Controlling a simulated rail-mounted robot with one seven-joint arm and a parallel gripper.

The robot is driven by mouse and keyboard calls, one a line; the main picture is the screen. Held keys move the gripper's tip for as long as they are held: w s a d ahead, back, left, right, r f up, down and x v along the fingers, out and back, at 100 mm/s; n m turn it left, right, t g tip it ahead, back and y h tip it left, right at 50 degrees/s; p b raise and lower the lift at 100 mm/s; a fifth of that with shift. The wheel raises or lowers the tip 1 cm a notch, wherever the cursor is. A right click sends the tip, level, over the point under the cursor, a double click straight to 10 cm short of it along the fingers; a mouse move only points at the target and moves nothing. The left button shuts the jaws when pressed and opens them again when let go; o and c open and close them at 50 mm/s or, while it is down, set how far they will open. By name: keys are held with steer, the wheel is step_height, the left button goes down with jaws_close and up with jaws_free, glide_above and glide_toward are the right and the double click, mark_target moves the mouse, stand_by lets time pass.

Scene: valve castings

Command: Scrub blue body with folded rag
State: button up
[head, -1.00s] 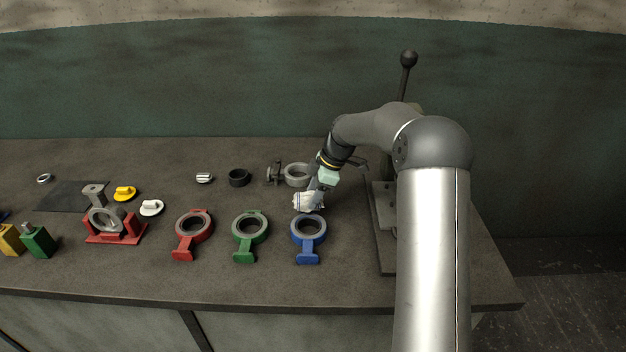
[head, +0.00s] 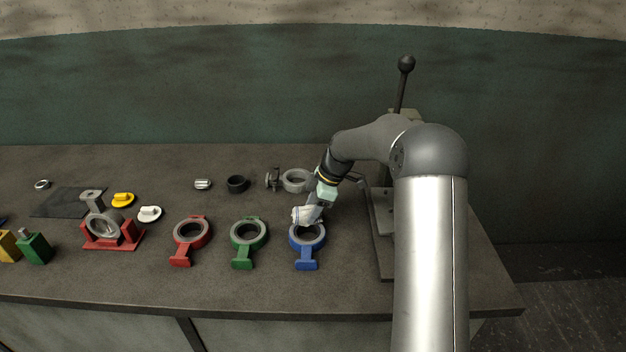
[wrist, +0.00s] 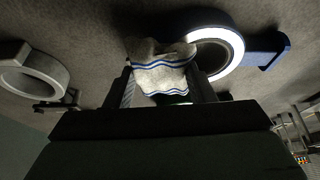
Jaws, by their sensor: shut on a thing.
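The blue body (head: 306,263) is a ring with a stem toward the bench's front edge, lying flat on the bench. Its ring and blue stem also show in the wrist view (wrist: 262,52). My gripper (head: 314,205) is above the far side of the ring, shut on the folded rag (head: 304,215). The rag is off-white with blue stripes and shows between the fingers in the wrist view (wrist: 163,70). It overlaps the ring's far edge in the head view. Whether it touches the ring I cannot tell.
A green body (head: 243,262) and a red body (head: 181,260) lie to the left. A grey ring casting (head: 297,180) and a black ring (head: 237,184) are behind. A press with a ball-topped lever (head: 406,65) stands at right. The front strip of the bench is clear.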

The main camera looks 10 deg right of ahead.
steer(key=shift+w+d, duration=0.1)
steer(key=shift+w, duration=0.4)
steer(key=shift+w+r+p, duration=0.1)
steer(key=shift+r+p, duration=0.1)
steer(key=shift+p, duration=0.1)
step_height(320, 180, up, 2)
steer(key=shift+r, duration=0.1)
steer(key=shift+r+p, duration=0.3)
steer(key=shift+p, duration=0.1)
steer(key=shift+r+p, duration=1.15)
steer(key=shift+r, duration=1.35)
